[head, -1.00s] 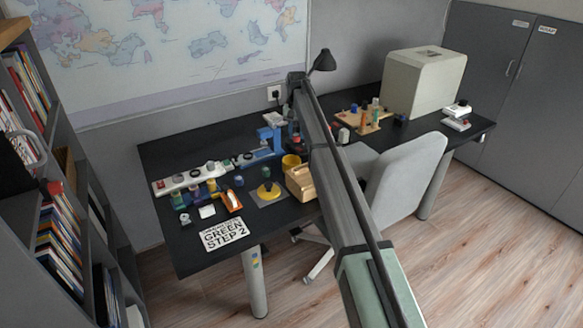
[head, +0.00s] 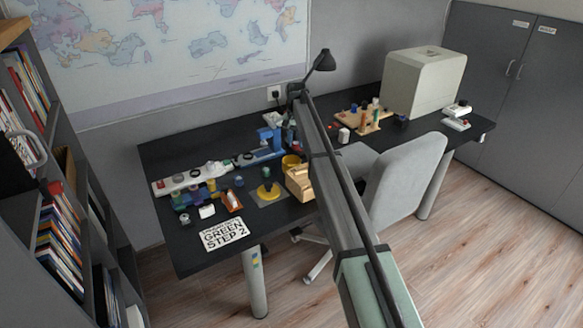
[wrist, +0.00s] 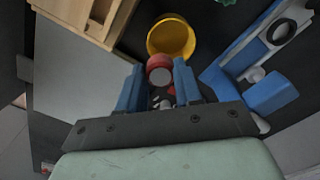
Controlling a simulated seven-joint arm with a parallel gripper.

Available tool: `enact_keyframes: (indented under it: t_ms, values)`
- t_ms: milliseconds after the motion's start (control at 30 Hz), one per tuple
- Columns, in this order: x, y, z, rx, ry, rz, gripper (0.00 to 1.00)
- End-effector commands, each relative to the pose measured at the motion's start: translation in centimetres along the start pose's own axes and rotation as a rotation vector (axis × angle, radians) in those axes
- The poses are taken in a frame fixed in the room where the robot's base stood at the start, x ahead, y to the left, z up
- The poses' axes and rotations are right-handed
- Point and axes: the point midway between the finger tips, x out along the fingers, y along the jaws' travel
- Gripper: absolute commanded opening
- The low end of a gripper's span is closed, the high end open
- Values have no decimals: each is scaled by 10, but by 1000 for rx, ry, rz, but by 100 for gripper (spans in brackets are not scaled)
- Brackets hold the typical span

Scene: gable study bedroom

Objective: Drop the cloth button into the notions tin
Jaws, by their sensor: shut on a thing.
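A round red piece with a pale grey face, apparently the cloth button (wrist: 159,64), sits between the blue fingertips of my gripper (wrist: 157,72) in the wrist view. My gripper is shut on it. A yellow round open container, apparently the notions tin (wrist: 184,50), lies just beyond the fingertips in the wrist view. The held piece overlaps its near rim in the picture, and I cannot tell the height between them. In the head view the tin (head: 290,161) stands on the dark desk beside my arm. My gripper is not clearly visible there.
A light wooden box (head: 299,183) stands in front of the tin. A blue device (head: 271,139) stands behind it to the left. A yellow-based post (head: 268,190), a sign (head: 222,234) and several small items crowd the desk's left part. A grey chair (head: 408,180) is at the right.

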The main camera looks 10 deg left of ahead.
Motion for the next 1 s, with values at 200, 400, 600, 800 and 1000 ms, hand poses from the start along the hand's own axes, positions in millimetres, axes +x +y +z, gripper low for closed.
enact_keyframes:
  t_ms: [200,400,600,800,1000]
  values:
    - [14,0,0,0,0,0,1]
    - [15,0,0,0,0,0,1]
    - [15,0,0,0,0,0,47]
    - [15,0,0,0,0,0,64]
    - [15,0,0,0,0,0,64]
